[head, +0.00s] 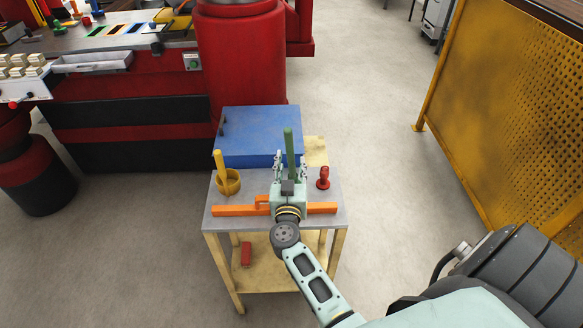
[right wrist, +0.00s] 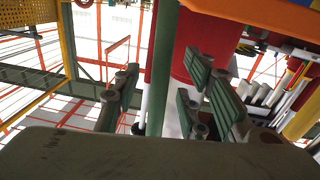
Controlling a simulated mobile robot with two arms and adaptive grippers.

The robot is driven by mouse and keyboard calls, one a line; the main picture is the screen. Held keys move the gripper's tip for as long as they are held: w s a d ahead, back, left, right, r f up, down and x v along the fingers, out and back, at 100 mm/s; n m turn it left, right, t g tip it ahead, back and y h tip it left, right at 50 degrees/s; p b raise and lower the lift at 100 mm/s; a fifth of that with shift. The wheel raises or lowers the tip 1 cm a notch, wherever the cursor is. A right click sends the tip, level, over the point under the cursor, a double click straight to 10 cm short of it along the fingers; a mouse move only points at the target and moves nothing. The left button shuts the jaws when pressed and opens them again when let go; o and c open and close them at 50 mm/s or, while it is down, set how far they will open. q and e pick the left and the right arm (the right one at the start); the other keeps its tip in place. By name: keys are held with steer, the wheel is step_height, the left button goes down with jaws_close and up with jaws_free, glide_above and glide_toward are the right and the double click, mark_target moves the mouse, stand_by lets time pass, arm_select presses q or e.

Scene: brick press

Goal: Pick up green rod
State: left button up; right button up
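The green rod (head: 289,146) stands upright over the small table, beyond my right gripper in the head view. My right gripper (head: 290,168) is open, with one finger on each side of the rod. In the right wrist view the green rod (right wrist: 161,75) rises between the spread fingers of the gripper (right wrist: 160,98), with gaps on both sides. The rod's lower end is hidden behind the gripper. My left gripper is not in view.
The small table (head: 222,200) also holds a yellow rod (head: 220,163) in a round yellow cup (head: 229,182), a red knobbed piece (head: 323,178) and an orange bar (head: 235,210). A blue box (head: 260,135) stands behind. A yellow perforated panel (head: 510,95) is at right.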

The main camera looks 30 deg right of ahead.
steer(key=shift+x, duration=1.25)
steer(key=shift+a, duration=0.1)
jaws_close()
